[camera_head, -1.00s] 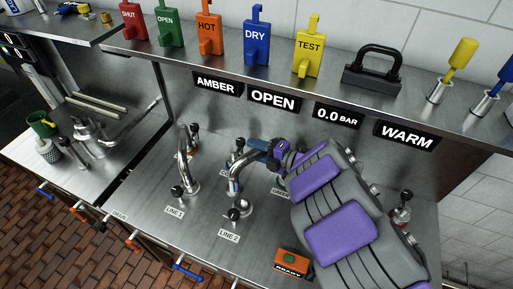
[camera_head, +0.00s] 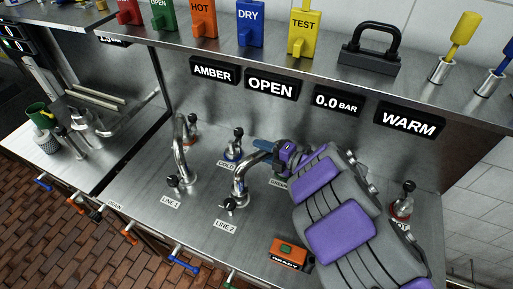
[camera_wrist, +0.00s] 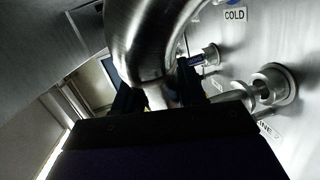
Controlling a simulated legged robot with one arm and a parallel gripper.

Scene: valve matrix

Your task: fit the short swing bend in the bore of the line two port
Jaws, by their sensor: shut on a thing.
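The short swing bend (camera_head: 246,172) is a shiny curved metal tube. In the head view it arches left from my gripper (camera_head: 268,152) and turns down at the line two port (camera_head: 236,204), which has a black-knobbed handle. Its lower end meets or overlaps the port in this view; I cannot tell whether it is inside the bore. My gripper is shut on the bend's right end. In the wrist view the bend (camera_wrist: 146,38) fills the upper middle, held between my dark fingers (camera_wrist: 158,92). The bend's lower end is not clear there.
The line one pipe (camera_head: 181,150) stands close on the left, and the cold valve (camera_head: 234,150) just behind. An orange ready box (camera_head: 287,252) sits in front of my arm. A shelf (camera_head: 280,52) with coloured tags overhangs the bench. Bare bench lies front left.

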